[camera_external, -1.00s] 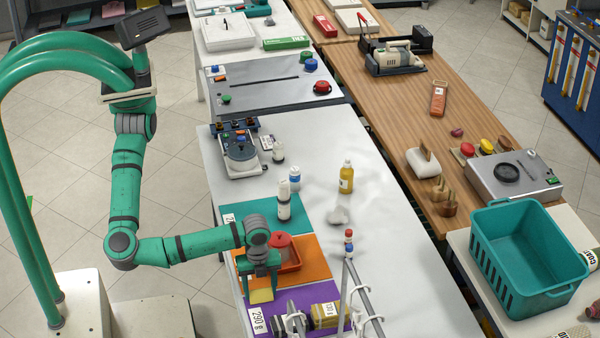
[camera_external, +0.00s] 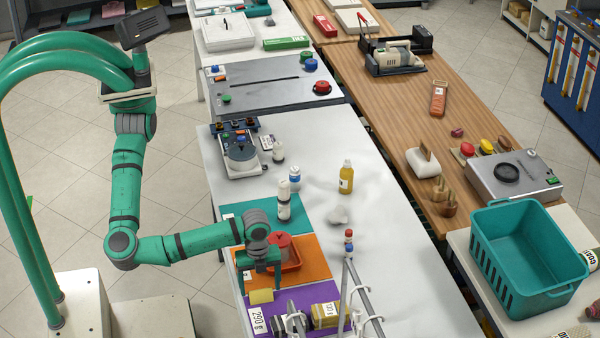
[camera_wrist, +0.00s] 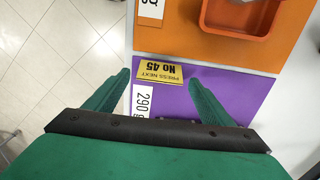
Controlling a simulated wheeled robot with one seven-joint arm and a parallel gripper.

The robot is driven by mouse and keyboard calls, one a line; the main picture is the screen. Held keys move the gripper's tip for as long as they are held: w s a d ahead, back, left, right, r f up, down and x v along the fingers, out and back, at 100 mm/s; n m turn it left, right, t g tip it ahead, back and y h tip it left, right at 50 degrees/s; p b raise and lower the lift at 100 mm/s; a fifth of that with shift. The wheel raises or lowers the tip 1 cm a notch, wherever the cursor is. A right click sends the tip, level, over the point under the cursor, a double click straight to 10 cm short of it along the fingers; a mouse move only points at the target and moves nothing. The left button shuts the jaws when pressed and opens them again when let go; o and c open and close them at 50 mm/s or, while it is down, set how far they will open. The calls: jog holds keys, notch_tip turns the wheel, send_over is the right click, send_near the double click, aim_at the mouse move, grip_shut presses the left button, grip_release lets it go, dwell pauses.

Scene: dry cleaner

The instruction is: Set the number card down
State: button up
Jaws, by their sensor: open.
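The number card (camera_external: 261,296) is small and yellow. It rests at the upper left corner of the purple mat (camera_external: 290,300), near the orange mat. In the wrist view the card (camera_wrist: 160,73) reads "PRESS NEXT No 45", upside down. My gripper (camera_external: 262,280) is just above the card, apart from it. In the wrist view my gripper (camera_wrist: 158,78) is open, one finger on each side of the card with clear gaps, and nothing is held.
A red tray (camera_external: 290,262) sits on the orange mat (camera_external: 318,270) close behind my gripper. A "290 g" label (camera_wrist: 142,103) lies beside the card. A box (camera_external: 325,315) and a metal rack (camera_external: 362,290) stand to the right.

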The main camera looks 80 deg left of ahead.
notch_tip(320, 180, up, 10)
dwell(0.4)
dwell(0.4)
